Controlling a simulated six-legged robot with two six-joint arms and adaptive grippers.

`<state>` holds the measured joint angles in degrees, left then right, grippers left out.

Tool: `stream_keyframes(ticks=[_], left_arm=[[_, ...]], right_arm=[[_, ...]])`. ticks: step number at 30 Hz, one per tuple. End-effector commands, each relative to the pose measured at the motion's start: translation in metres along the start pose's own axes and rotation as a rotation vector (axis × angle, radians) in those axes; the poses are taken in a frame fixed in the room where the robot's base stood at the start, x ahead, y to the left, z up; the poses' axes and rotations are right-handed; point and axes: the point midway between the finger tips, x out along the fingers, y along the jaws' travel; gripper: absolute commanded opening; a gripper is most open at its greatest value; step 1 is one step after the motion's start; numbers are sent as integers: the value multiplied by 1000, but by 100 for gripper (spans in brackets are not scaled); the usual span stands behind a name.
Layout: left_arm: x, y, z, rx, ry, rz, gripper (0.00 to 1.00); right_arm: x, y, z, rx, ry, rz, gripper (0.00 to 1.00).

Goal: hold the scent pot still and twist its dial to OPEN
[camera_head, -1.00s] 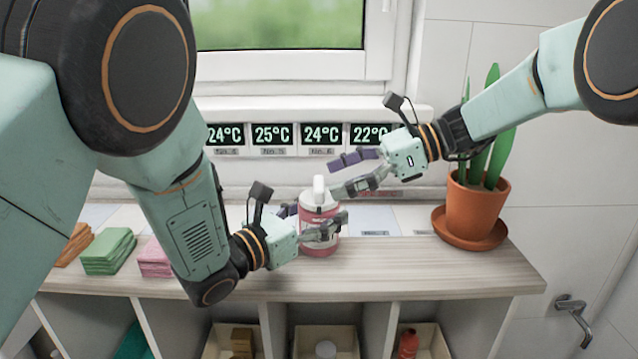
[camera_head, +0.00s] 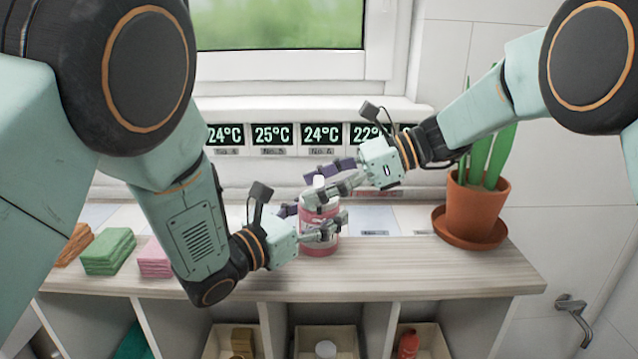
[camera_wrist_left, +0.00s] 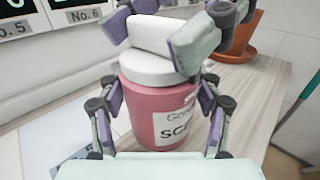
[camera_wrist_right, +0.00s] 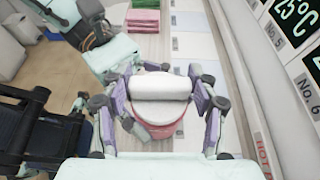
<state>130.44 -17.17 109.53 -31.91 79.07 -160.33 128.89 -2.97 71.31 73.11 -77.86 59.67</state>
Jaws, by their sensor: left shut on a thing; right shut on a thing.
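The scent pot (camera_head: 320,243) is a pink-red jar with a white label, standing upright on the wooden counter; it fills the middle of the left wrist view (camera_wrist_left: 158,110). Its white dial (camera_head: 319,183) has a raised grip bar, seen from above in the right wrist view (camera_wrist_right: 160,86). My left gripper (camera_head: 322,229) is shut on the pot's body, fingers on both sides. My right gripper (camera_head: 322,196) is shut on the dial from above, its fingers at the two sides of the bar. The dial's markings are not readable.
A potted plant (camera_head: 478,212) on a saucer stands at the counter's right end. Green cloths (camera_head: 108,251) and pink cloths (camera_head: 156,259) lie to the left. Temperature displays (camera_head: 272,135) line the wall behind. Open bins sit below the counter.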

Motion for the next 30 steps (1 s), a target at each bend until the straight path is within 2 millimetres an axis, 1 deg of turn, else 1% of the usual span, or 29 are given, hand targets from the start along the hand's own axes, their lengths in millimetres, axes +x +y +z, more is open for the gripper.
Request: stream_keyframes(ticks=[1,9,14,30], left_arm=[[0,0,0,0,1,0,18],[0,0,0,0,1,0,18],[0,0,0,0,1,0,18],[0,-1,0,0,1,-2,18]], right_arm=[[0,0,0,0,0,0,49],[0,0,0,0,0,1,27],[0,-1,1,-10,-1,18,27],[1,-2,2,-102,-6,237,27]])
